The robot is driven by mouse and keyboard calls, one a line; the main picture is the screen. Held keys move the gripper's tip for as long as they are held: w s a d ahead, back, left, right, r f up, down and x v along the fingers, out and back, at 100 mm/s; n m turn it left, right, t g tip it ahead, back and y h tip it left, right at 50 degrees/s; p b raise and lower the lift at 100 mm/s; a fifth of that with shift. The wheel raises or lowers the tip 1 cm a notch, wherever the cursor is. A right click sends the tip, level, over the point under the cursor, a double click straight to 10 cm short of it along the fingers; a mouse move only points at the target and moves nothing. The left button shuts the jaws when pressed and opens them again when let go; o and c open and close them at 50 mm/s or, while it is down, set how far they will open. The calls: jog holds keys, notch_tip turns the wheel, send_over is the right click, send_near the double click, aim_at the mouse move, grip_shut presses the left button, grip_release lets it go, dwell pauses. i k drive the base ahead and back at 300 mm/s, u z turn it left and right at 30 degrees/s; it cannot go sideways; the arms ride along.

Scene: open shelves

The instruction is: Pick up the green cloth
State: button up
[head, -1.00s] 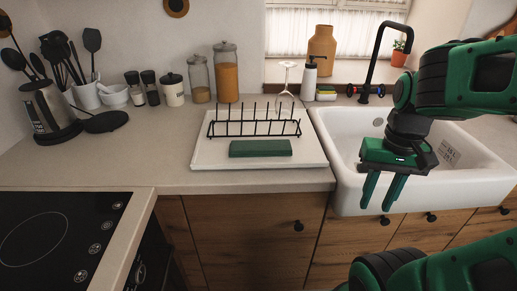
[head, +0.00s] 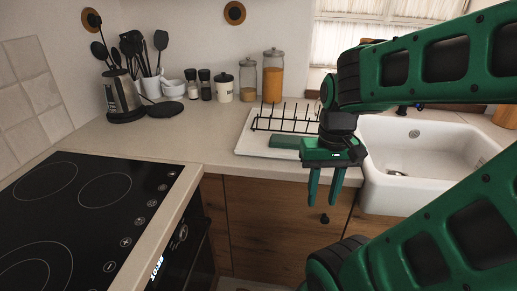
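The green cloth (head: 284,141) is a folded, flat dark-green block lying on the white tray (head: 247,147), in front of the black dish rack (head: 275,125). Its right end is hidden behind my gripper. My gripper (head: 325,200) is in front of the counter edge, to the right of the cloth in the picture. Its two green fingers point down with an empty gap between them. It does not appear to touch the cloth.
A white sink (head: 436,141) is to the right, partly hidden by my arm. A black hob (head: 85,210) is at the left. Jars (head: 273,80), utensils and a kettle (head: 122,98) line the wall. The counter (head: 205,140) left of the tray is clear.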

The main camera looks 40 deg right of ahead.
aim_at(297, 142)
jog(key=u, duration=0.55)
jog(key=k, duration=1.55)
jog(key=z, duration=0.9)
jog(key=i, duration=1)
jog(key=u, duration=0.05)
